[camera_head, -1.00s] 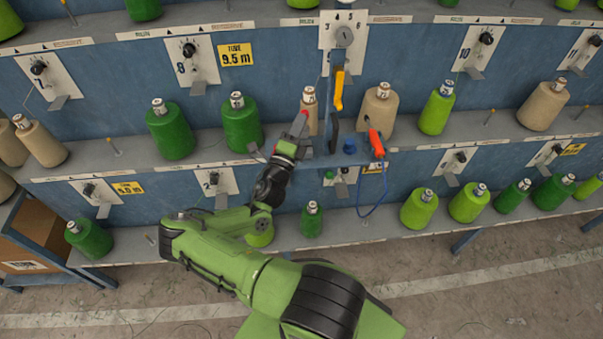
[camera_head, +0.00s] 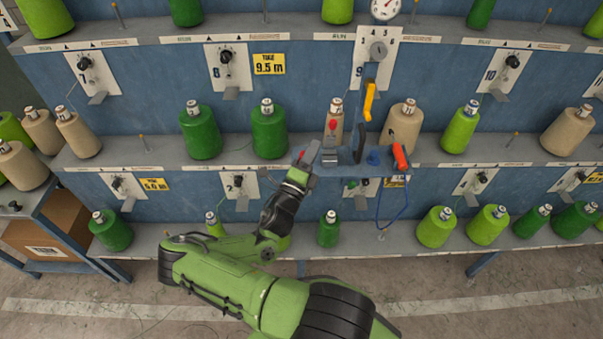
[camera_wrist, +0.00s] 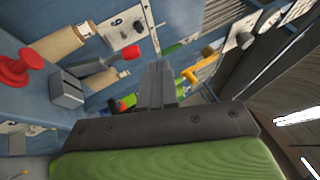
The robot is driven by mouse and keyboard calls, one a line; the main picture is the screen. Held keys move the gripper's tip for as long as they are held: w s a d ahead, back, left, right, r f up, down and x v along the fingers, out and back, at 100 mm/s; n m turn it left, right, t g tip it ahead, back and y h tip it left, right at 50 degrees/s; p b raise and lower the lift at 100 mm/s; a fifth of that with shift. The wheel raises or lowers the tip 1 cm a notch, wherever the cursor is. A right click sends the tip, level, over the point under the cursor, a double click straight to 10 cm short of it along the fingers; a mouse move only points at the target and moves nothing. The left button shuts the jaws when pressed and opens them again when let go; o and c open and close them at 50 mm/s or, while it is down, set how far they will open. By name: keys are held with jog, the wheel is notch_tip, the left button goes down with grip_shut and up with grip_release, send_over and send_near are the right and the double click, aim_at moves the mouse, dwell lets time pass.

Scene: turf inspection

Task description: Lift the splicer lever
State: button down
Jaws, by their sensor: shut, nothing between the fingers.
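The splicer stands on a blue shelf bracket at station 9. Its lever (camera_head: 332,126) has a red ball tip and rises from a grey metal block (camera_head: 330,157). My gripper (camera_head: 312,151) is just left of the block in the head view. Its fingers (camera_wrist: 160,68) are shut and empty, to the right of the lever's red tip in the wrist view, with a visible gap. The exact depth between them is unclear.
A yellow handle (camera_head: 369,100) hangs above the bracket. A red-orange tool (camera_head: 400,156) with a blue hose is on its right. A tan cone (camera_head: 403,122) and green cones (camera_head: 269,130) stand on the shelf on both sides. The floor in front is clear.

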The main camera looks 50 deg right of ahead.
jog(key=v, duration=0.3)
jog(key=b+v, duration=0.1)
jog(key=v, duration=0.1)
jog(key=shift+s+r, duration=0.3)
